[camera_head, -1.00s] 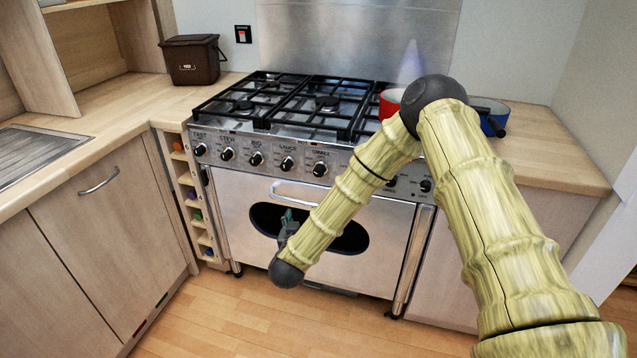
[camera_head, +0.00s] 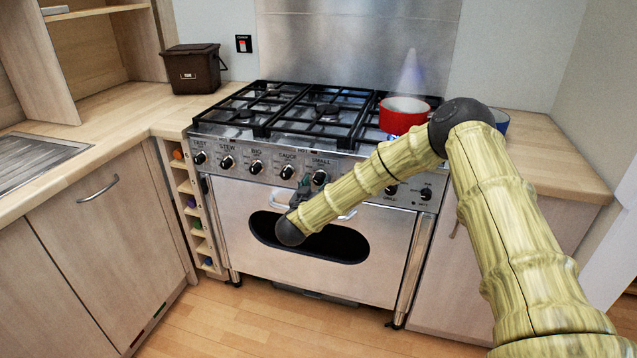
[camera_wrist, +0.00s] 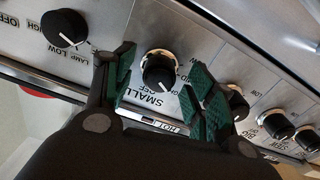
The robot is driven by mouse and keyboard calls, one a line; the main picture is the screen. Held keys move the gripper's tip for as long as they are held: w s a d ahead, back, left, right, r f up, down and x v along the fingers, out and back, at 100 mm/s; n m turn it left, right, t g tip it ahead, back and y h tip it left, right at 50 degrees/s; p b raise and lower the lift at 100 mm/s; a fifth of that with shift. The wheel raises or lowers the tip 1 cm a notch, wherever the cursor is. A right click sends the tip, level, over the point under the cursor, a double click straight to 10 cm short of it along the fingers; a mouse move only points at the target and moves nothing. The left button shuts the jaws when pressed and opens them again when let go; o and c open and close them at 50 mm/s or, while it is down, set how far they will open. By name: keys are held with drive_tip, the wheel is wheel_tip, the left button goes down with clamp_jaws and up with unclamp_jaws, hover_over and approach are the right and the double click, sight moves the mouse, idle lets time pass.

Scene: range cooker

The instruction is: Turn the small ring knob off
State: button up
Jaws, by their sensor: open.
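The small ring knob (camera_wrist: 158,72) is black with a bright metal collar, labelled "SMALL", and sits between my fingers in the wrist view. In the head view the small ring knob (camera_head: 320,177) is on the cooker's front panel, just right of my fingers. My gripper (camera_wrist: 163,82) is open, with green-padded fingers on either side of the knob; I cannot tell whether they touch it. In the head view my gripper (camera_head: 304,186) is in front of the panel, partly hidden by my wrist. A red pot (camera_head: 404,117) stands at the hob's right, with a bluish glow under it.
Other knobs line the panel, including the lamp knob (camera_wrist: 64,28) left of my fingers and several to the right. The oven handle (camera_head: 280,199) runs below. A blue pan (camera_head: 501,121) is partly behind my arm. Black pan supports (camera_head: 290,108) cover the hob.

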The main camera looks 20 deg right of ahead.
drive_tip(key=shift+x, duration=0.8)
drive_tip(key=c, duration=1)
drive_tip(key=shift+m, duration=0.3)
drive_tip(key=m+b, duration=0.2)
drive_tip(key=m, duration=0.3)
drive_tip(key=shift+f+m, duration=0.1)
drive_tip(key=shift+m, duration=0.2)
drive_tip(key=m+b, duration=0.3)
drive_tip(key=m, duration=0.2)
drive_tip(key=shift+m, duration=0.4)
